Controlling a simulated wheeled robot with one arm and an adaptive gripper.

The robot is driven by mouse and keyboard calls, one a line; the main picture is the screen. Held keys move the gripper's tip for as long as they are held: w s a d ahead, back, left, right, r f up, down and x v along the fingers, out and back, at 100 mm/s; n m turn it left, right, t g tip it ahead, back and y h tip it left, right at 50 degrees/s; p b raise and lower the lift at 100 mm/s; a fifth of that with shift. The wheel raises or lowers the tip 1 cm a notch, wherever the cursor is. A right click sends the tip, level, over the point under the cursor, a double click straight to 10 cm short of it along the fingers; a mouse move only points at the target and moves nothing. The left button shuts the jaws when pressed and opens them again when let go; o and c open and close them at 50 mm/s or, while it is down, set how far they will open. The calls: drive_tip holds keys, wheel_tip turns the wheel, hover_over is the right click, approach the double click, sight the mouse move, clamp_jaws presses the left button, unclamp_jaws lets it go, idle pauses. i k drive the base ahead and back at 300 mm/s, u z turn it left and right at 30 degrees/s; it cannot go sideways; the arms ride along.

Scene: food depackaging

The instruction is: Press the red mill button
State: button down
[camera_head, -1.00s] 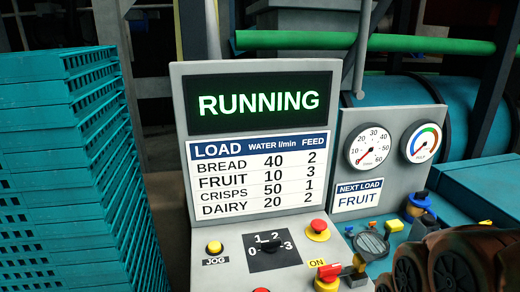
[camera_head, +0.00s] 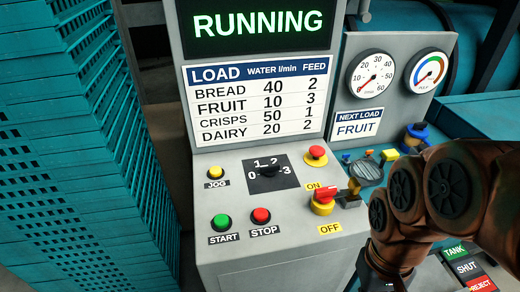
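The grey control panel (camera_head: 225,165) stands in the middle of the head view. Its red button (camera_head: 261,215), labelled STOP, sits on the lower sloped face, right of a green START button (camera_head: 222,222). A red mushroom knob on a yellow base (camera_head: 315,156) sits higher on the right. A red-handled switch on a yellow base (camera_head: 323,200) sits between ON and OFF labels. The screen (camera_head: 257,24) reads RUNNING in green. My brown arm reaches in at the right, apart from the STOP button. My gripper's fingers do not show.
A yellow JOG button (camera_head: 215,173) and a black selector knob (camera_head: 269,170), numbered 0 to 3, sit above START and STOP. Two gauges and a NEXT LOAD sign (camera_head: 359,123) reading FRUIT are at the right. TANK, SHUT and REJECT labels show lower right.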

sight(260, 214)
drive_tip(key=u, duration=1.45)
drive_tip(key=k, duration=0.9)
drive_tip(key=u, duration=0.8)
